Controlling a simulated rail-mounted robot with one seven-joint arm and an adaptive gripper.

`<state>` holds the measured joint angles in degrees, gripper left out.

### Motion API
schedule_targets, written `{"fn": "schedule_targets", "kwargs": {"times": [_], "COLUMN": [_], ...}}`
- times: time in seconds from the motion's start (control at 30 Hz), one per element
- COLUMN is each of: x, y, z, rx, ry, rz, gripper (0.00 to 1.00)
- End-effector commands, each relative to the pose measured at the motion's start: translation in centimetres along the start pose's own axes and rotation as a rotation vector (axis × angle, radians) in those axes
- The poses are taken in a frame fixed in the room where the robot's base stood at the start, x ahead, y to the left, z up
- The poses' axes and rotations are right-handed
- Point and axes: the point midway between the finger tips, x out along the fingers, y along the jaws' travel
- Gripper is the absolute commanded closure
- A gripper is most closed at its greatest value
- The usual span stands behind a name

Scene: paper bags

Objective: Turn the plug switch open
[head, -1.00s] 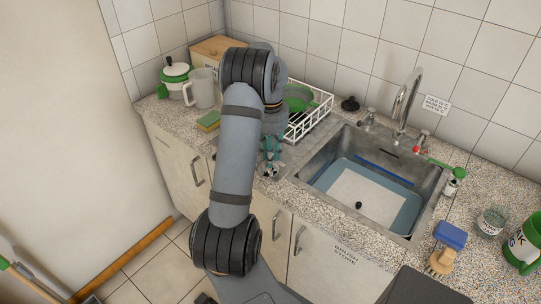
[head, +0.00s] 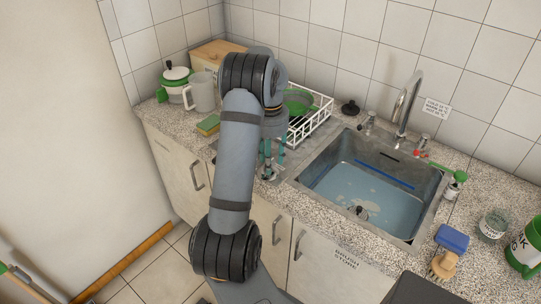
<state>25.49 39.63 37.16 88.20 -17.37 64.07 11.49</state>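My gripper (head: 273,157), with teal fingers, points down over the left edge of the metal sink, partly hidden by my arm. Its fingers look spread apart. A small metal knob or fitting (head: 268,174), likely the plug switch, is just below the fingers. Whether they touch it is hard to tell, and its setting is not readable. The sink (head: 312,172) holds bluish water (head: 345,185) with pale patches. A round drain or plug (head: 358,211) shows near the front of the basin.
A tap (head: 408,105) stands behind the sink. A white dish rack (head: 318,117) with a green item stands behind my gripper. A sponge (head: 208,125), jug (head: 202,92) and pot (head: 175,80) sit left; a brush (head: 444,264), blue block (head: 452,237) and green mug (head: 522,248) sit right.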

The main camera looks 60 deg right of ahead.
Motion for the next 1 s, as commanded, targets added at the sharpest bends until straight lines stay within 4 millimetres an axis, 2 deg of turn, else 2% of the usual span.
{"fn": "schedule_targets", "kwargs": {"times": [0.17, 0.4, 0.6, 0.8, 1.0], "x": [-1.9, -7.1, -10.4, -11.9, -12.0], "y": [-0.1, -0.1, -0.1, 0.0, 0.0], "z": [-0.1, -0.2, -0.1, 0.0, 0.0], "rx": [-0.001, 0.000, -0.001, 0.000, 0.000], "ry": [0.004, 0.006, 0.004, 0.001, 0.000], "rz": [-0.002, -0.004, -0.002, -0.001, 0.000], "gripper": [0.60, 0.60, 0.60, 0.60, 0.60]}}
